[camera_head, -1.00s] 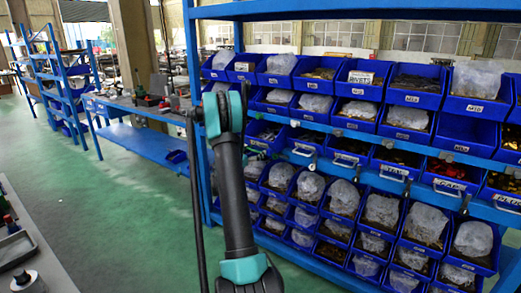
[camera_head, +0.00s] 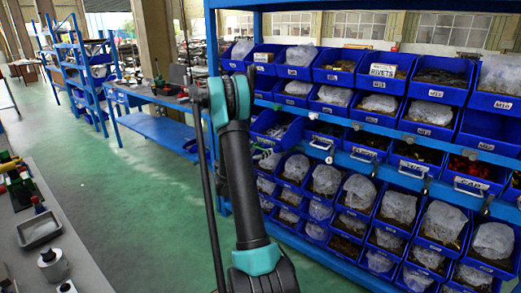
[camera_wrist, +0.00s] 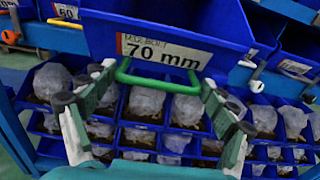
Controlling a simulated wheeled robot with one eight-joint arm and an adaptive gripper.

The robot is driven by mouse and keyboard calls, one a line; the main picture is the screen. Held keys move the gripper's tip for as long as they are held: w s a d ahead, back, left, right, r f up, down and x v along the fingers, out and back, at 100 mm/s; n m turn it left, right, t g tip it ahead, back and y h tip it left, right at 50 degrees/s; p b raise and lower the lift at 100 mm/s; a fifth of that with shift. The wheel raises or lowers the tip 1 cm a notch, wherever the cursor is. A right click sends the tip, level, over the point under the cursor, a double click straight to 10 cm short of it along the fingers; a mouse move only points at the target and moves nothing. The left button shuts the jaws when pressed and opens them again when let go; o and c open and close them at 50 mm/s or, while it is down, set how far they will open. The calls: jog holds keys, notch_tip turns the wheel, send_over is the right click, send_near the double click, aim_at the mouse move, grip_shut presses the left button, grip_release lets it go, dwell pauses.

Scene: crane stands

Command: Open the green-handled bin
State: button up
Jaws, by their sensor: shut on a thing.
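The green-handled bin is a blue bin with a "70 mm" label (camera_wrist: 160,48), filling the top middle of the wrist view. Its green handle (camera_wrist: 158,84) hangs below the label. My gripper (camera_wrist: 160,76) has one finger at each end of this handle and is shut on it. In the head view the bin (camera_head: 276,127) stands out from the middle row, just right of my arm. My gripper is small and partly hidden there. The inside of the bin is hidden in the wrist view.
The blue rack (camera_head: 213,130) holds rows of blue bins around and below. A low blue bench (camera_head: 160,130) stands left of it. A grey table (camera_head: 75,255) with tools is at the lower left. Green floor between them is clear.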

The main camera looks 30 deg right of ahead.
jog(key=o, duration=1.5)
jog(key=shift+o, duration=0.2)
jog(key=shift+a, duration=0.1)
jog(key=v, duration=1.1)
jog(key=shift+s+a, duration=0.2)
jog(key=shift+a, duration=0.15)
jog(key=shift+f, duration=0.1)
